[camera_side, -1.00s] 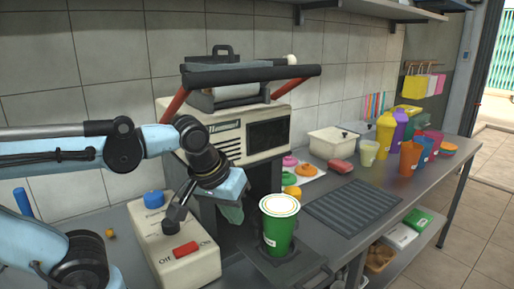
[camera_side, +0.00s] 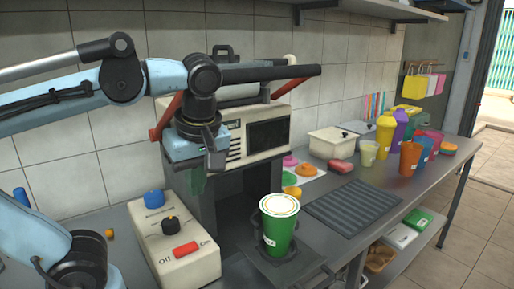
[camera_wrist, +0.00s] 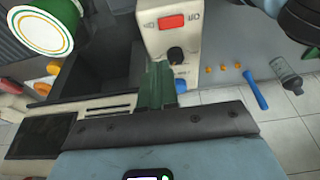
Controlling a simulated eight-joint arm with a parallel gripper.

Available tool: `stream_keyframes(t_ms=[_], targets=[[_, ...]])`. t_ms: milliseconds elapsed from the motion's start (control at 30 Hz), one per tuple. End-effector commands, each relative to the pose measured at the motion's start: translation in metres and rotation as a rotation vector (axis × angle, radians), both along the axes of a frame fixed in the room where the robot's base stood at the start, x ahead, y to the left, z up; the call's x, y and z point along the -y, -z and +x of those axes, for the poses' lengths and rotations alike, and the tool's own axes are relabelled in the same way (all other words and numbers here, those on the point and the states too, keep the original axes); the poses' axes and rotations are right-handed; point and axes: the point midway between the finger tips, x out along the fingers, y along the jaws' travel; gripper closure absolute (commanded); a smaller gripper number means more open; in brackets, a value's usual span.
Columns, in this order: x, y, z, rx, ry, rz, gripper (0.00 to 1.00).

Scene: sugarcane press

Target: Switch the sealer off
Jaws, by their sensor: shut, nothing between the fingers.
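The sealer's cream control box (camera_side: 200,268) stands at the front left of the counter in the side view. A red rocker switch (camera_side: 185,249) sits on top between the "Off" and "On" labels; I cannot tell which way it is tipped. Behind it are a black knob (camera_side: 170,225) and a blue button (camera_side: 154,199). My gripper (camera_side: 198,184) is shut and empty, raised above and behind the box, apart from the controls. In the wrist view its green fingers (camera_wrist: 157,84) point toward the box, with the red switch (camera_wrist: 171,22) and black knob (camera_wrist: 176,54) beyond them.
The cream machine (camera_side: 238,140) with a black lever bar (camera_side: 270,73) stands right behind my gripper. A green cup with a white lid (camera_side: 279,225) sits in a holder right of the box. Coloured cups and a white bin (camera_side: 332,142) stand farther right.

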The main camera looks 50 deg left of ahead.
Motion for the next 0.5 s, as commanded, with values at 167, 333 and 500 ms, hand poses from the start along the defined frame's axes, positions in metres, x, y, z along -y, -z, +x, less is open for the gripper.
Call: stream_keyframes(t_ms=[167,333,500], targets=[[0.0,0.001,0.0,0.001,0.001,-0.001,1.0],[-0.003,0.011,0.0,0.001,-0.001,-0.001,1.0],[-0.011,0.036,0.001,0.002,-0.002,-0.001,1.0]])
